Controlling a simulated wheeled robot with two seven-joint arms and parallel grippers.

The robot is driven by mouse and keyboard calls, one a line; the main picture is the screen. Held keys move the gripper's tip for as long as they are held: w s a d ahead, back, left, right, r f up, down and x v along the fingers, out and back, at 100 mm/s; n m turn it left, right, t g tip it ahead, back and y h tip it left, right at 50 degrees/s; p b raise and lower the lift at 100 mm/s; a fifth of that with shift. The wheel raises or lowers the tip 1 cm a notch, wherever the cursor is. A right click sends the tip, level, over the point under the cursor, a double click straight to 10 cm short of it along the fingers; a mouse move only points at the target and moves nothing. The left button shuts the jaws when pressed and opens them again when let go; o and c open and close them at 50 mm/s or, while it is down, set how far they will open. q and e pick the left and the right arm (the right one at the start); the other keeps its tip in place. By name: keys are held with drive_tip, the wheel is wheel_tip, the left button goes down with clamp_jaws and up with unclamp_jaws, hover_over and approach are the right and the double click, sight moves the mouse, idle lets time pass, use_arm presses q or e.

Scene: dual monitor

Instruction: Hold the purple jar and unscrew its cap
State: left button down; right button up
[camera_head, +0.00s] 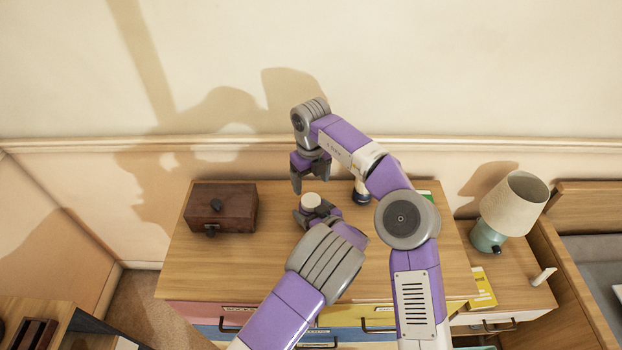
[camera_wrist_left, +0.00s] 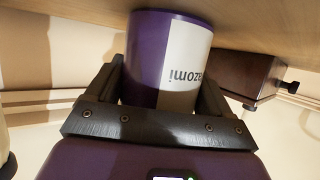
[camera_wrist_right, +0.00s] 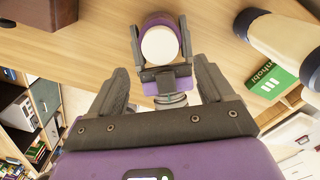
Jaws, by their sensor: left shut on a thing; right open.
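The purple jar (camera_wrist_left: 150,60) with a white label stands between the fingers of my left gripper (camera_head: 313,212), which is shut on it. In the head view its white cap (camera_head: 311,201) faces up and little of its body shows. My right gripper (camera_head: 311,180) points down just behind and above the jar, open and empty. In the right wrist view the white cap (camera_wrist_right: 159,45) lies ahead of the open fingers, apart from them, with the purple body (camera_wrist_right: 158,19) beyond it.
A brown wooden box (camera_head: 220,207) sits at the left of the wooden dresser top (camera_head: 200,260). A dark-based, cream-topped container (camera_head: 362,191) and a green book (camera_head: 426,196) are to the right. A lamp (camera_head: 510,208) stands farther right.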

sight(311, 200)
drive_tip(key=m, duration=0.6)
drive_tip(key=shift+f+m, duration=0.1)
drive_tip(key=shift+m, duration=0.2)
drive_tip(key=shift+f, duration=3.9)
drive_tip(key=c, duration=1.1)
drive_tip(key=shift+o, duration=0.2)
drive_tip(key=n, duration=0.9)
drive_tip(key=shift+n, duration=0.3)
drive_tip(key=n, duration=0.3)
drive_tip(key=shift+n, duration=0.4)
